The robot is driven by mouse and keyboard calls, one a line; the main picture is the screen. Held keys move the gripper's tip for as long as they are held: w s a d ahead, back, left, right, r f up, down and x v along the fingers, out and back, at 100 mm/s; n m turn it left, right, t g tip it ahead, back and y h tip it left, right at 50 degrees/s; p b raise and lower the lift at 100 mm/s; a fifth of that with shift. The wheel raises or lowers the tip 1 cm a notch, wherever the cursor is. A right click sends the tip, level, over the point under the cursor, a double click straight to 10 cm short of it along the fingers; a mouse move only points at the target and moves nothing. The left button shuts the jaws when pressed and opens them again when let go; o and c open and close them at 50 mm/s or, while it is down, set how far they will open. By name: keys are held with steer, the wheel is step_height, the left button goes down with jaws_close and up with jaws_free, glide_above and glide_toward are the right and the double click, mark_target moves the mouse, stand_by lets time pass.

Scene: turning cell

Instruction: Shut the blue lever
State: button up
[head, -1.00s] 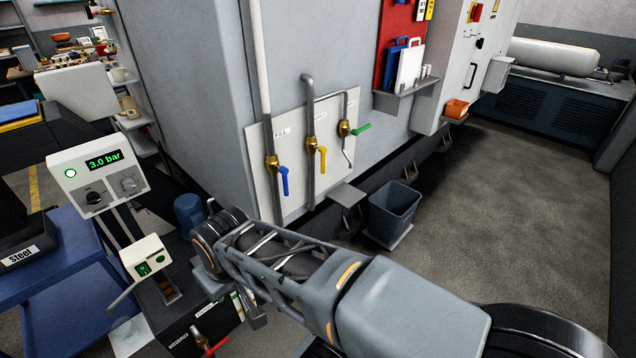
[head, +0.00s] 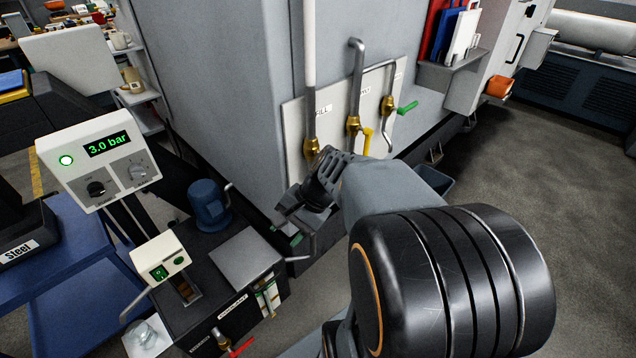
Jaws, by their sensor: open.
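The fill pipe's brass valve (head: 311,148) is on the white panel (head: 294,125), left of the other two valves. Its blue lever is hidden behind my gripper and wrist; a second ago it hung straight down. My gripper (head: 296,208) is in front of the panel's lower left, overlapping the area below the valve in the picture. The jaws are small and dark here, and I cannot tell whether they touch the lever. I see nothing held between them.
The yellow lever (head: 367,140) and the green lever (head: 407,108) are to the right on the same panel. Below left stands a dark coolant unit with a blue motor (head: 208,203) and a control box (head: 160,257). A gauge box (head: 107,160) reads 3.0 bar.

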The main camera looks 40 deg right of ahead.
steer(key=w+d+f+m+t+b, duration=0.25)
steer(key=d+m+t, duration=0.45)
steer(key=d+m, duration=0.4)
steer(key=w+d+f+m+t+b, duration=0.15)
steer(key=d+m+t+b, duration=0.25)
steer(key=d+m+t, duration=0.65)
steer(key=w+a+n+g, duration=0.1)
steer(key=w+g, duration=0.2)
steer(key=w, duration=0.8)
steer(key=shift+w+a+f+n+b, duration=0.15)
steer(key=shift+a+f+n+b, duration=0.2)
steer(key=shift+f+b, duration=0.1)
jaws_close()
